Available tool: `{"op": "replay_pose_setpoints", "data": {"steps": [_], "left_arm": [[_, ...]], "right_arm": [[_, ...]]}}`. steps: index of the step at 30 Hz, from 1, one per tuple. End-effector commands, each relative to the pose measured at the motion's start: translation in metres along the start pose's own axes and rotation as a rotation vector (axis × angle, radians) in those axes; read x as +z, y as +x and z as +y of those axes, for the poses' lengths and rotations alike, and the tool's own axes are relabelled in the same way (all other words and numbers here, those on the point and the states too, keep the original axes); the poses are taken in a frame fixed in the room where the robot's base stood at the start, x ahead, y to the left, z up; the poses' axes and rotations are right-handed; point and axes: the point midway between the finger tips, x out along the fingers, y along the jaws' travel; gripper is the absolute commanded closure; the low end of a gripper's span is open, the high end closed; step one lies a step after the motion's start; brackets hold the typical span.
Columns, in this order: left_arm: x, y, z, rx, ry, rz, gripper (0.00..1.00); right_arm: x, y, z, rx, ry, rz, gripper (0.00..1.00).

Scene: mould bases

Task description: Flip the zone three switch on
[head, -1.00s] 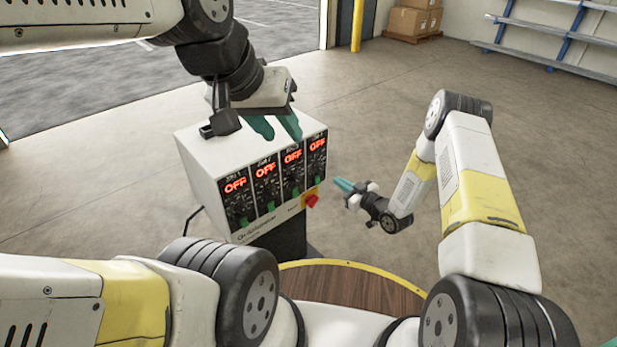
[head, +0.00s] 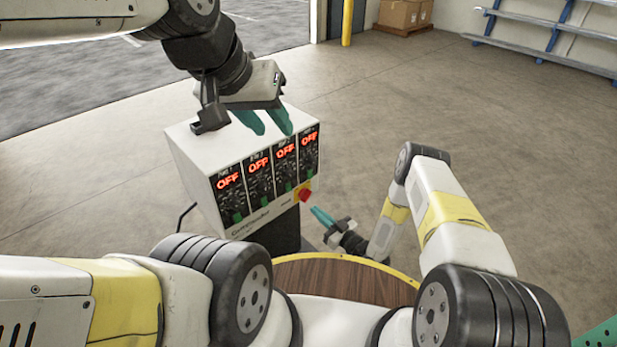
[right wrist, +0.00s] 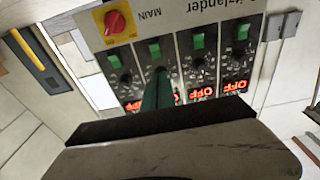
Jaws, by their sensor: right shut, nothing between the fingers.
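The white control box (head: 195,160) has a row of several zone panels, each with a lit red OFF display and a green switch. The third panel from the left (head: 285,165) reads OFF; its green switch (head: 288,187) is small here. In the upside-down right wrist view, that switch (right wrist: 154,50) is second from the left, beyond my fingertips. My right gripper (head: 314,212) is shut and empty, low in front of the box's right end. Its teal fingers (right wrist: 158,92) partly cover the third panel's display. My left gripper (head: 277,130) is open and empty above the box.
A red MAIN knob on a yellow plate (head: 304,195) sits at the panel's lower right, close to my right fingertips; it also shows in the right wrist view (right wrist: 115,22). Cartons (head: 405,14) and shelving (head: 550,30) stand far back. The floor right of the box is clear.

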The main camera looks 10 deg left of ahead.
Motion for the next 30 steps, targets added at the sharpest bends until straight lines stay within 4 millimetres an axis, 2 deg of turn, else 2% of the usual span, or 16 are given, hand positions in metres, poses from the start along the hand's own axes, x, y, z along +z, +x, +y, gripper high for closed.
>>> {"op": "replay_pose_setpoints", "data": {"steps": [5, 12, 18, 24, 30], "left_arm": [[0.000, 0.000, 0.000, 0.000, 0.000, 0.000, 0.64], [0.000, 0.000, 0.000, 0.000, 0.000, 0.000, 0.64], [0.000, 0.000, 0.000, 0.000, 0.000, 0.000, 0.64], [0.000, 0.000, 0.000, 0.000, 0.000, 0.000, 0.64], [0.000, 0.000, 0.000, 0.000, 0.000, 0.000, 0.64]], "right_arm": [[-0.001, 0.026, -0.001, -0.003, -0.002, 0.003, 1.00], [-0.001, 0.079, -0.001, -0.003, -0.003, 0.003, 1.00], [-0.001, 0.115, -0.001, -0.003, -0.001, 0.002, 1.00], [-0.001, 0.133, -0.001, -0.002, -0.001, 0.001, 1.00], [-0.001, 0.137, 0.000, -0.001, 0.000, 0.001, 1.00]]}}
